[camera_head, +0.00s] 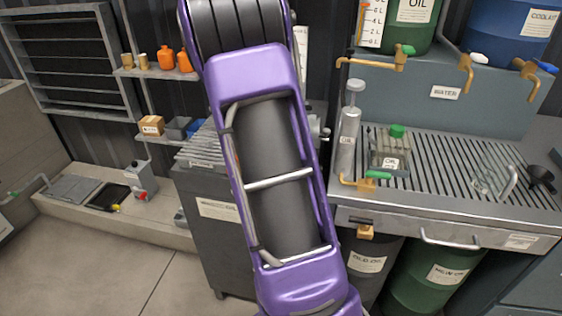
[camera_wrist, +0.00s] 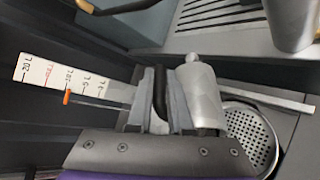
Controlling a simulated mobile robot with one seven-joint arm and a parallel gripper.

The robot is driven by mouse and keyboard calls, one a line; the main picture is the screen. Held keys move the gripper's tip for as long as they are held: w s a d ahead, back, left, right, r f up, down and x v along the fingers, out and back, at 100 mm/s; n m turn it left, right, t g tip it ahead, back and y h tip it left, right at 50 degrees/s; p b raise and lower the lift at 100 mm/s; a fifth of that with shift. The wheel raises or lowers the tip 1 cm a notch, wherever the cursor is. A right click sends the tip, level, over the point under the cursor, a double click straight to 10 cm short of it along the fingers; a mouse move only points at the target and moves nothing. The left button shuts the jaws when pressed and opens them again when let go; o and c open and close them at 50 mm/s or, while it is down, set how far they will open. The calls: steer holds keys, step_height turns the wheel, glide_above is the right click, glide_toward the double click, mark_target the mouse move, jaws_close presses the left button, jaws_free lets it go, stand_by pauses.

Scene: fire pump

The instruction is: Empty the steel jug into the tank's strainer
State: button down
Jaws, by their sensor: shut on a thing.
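My gripper (camera_wrist: 159,88) is shut on the dark handle of the steel jug (camera_wrist: 203,98) in the wrist view. The jug's grey metal body is beside the fingers, on their right. The round perforated strainer (camera_wrist: 252,138) lies to the right of the jug and below it in the picture, partly covered by my gripper's body. I cannot tell how far the jug is above it, or what is in the jug. In the head view my purple arm hides the gripper, jug and strainer. The dark grey tank (camera_head: 209,240) shows partly behind the arm.
A level scale (camera_wrist: 60,76) with an orange marker stands left of my fingers. A clear jug (camera_head: 488,182) stands farther right.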

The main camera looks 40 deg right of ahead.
steer(key=shift+w+a+f+h+b, duration=0.15)
steer(key=shift+a+f+h+b, duration=0.1)
steer(key=shift+a+h, duration=0.25)
steer(key=shift+w+a+f+h+b, duration=0.1)
steer(key=shift+a+h+b, duration=0.15)
steer(key=shift+a+h, duration=0.2)
stand_by(0.5)
steer(key=shift+w+a+f+n+h, duration=0.1)
steer(key=shift+a+f+n+h, duration=0.2)
steer(key=shift+a+h, duration=0.25)
steer(key=shift+w+a+f+h, duration=0.1)
steer(key=shift+a+f+h, duration=0.2)
steer(key=shift+a+h, duration=0.1)
steer(key=w+a+r+n+t+h, duration=0.2)
steer(key=a+r+n+t+h, duration=0.1)
steer(key=a+r+h, duration=0.4)
steer(key=shift+a+n+h+p, duration=0.45)
steer(key=shift+a+n, duration=0.25)
steer(key=shift+a, duration=0.4)
steer(key=shift+r, duration=0.1)
